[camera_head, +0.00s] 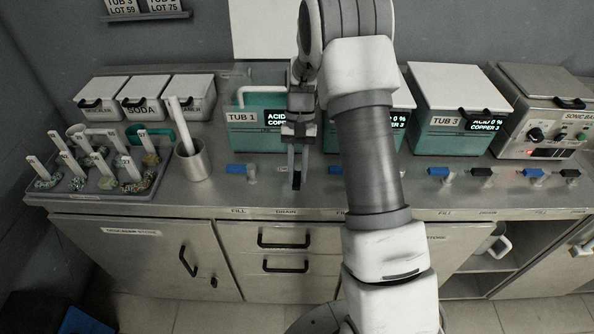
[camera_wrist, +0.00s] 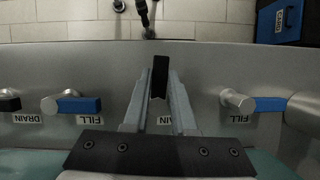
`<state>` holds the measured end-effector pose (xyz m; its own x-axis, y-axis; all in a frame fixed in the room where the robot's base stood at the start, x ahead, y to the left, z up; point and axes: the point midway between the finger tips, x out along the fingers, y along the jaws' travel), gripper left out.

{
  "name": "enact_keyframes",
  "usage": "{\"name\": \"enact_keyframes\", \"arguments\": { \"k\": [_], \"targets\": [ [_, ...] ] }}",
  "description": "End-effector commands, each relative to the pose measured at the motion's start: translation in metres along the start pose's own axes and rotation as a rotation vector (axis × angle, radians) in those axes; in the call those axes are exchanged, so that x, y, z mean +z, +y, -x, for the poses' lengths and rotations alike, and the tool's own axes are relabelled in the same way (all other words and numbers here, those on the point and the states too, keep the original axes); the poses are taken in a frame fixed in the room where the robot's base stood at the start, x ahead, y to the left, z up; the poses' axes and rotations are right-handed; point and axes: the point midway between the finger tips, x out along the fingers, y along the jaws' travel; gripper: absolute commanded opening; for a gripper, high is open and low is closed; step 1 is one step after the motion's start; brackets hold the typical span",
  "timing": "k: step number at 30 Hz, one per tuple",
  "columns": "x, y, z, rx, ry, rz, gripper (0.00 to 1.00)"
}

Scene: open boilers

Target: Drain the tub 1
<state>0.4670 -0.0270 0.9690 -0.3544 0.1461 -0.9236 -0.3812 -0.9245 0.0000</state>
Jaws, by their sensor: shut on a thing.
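Tub 1 (camera_head: 262,137) is a teal tub at the back of the counter, labelled TUB 1; my arm hides part of its right side and lettered display. My gripper (camera_head: 297,178) is in front of it, pointing down at the counter. In the wrist view, my gripper (camera_wrist: 159,95) is shut on a black drain handle (camera_wrist: 159,72), which lies between the fingers. The handle points toward the counter's front edge, while neighbouring handles lie sideways. The DRAIN label under it is partly hidden. Tub 1's blue fill handle (camera_head: 237,169) lies to the left; it also shows in the wrist view (camera_wrist: 270,104).
Tub 2's blue fill handle (camera_wrist: 79,105) and black drain handle (camera_wrist: 8,104) are close by. A metal pot (camera_head: 192,162) and a tray (camera_head: 100,191) of tagged parts stand left. Tub 3 (camera_head: 450,137) and a sonic bath (camera_head: 545,135) stand right.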

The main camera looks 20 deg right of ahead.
Motion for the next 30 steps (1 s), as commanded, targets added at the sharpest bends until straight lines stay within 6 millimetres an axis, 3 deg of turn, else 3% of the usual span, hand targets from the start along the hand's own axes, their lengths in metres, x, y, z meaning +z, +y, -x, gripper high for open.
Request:
{"name": "enact_keyframes", "arguments": {
  "k": [5,6,10,22,26,30],
  "targets": [
    [-0.001,0.0,0.0,-0.001,0.002,-0.001,0.0],
    [-0.001,0.0,0.0,-0.001,0.002,-0.001,0.32],
    [0.0,0.0,0.0,-0.001,0.002,-0.001,0.55],
    [-0.001,0.0,0.008,-0.001,0.004,-0.001,0.55],
    [-0.001,0.0,0.029,-0.002,0.006,-0.002,0.55],
    [-0.001,0.0,0.062,-0.002,0.008,-0.002,0.55]
  ]
}}
